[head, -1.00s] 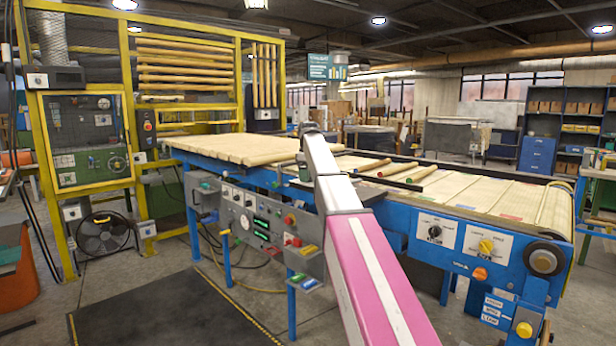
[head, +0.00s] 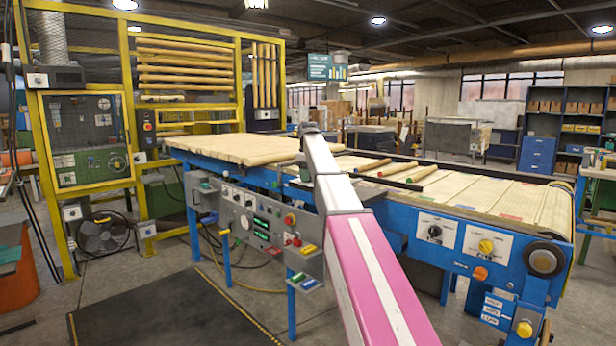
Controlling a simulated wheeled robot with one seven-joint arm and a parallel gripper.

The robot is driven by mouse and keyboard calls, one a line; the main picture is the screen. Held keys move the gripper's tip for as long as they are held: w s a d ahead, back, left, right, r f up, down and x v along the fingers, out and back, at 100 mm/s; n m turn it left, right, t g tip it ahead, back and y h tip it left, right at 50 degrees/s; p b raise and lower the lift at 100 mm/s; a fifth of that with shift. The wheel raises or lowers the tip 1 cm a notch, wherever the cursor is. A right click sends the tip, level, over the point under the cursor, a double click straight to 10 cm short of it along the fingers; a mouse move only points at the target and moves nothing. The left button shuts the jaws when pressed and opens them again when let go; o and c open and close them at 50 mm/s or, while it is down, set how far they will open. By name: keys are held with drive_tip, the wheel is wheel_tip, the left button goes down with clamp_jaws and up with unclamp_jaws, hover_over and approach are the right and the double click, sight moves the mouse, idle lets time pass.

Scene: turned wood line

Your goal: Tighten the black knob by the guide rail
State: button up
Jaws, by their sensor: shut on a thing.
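My arm (head: 355,240), pink and white, reaches up from the lower right to a grey joint in front of the conveyor. My gripper is hidden behind the arm, so its fingers and what they touch do not show. A dark guide rail (head: 480,171) runs along the far side of the slatted wood bed. Another dark bar crosses the bed near several coloured-ended rods (head: 407,173). A black knob (head: 435,231) sits on a white plate on the conveyor's blue side. I cannot make out a knob right beside the rail; my arm covers part of that area.
A grey control panel (head: 247,222) with buttons juts out left of my arm. A yellow knob (head: 486,246) and a black roller end (head: 543,259) are at the right. A yellow frame (head: 58,215) stands at left. The dark floor mat (head: 150,310) is clear.

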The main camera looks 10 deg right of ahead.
drive_tip(key=m, duration=1.2)
drive_tip(key=shift+m, duration=2.2)
drive_tip(key=o, duration=0.9)
drive_tip(key=shift+r, duration=0.1)
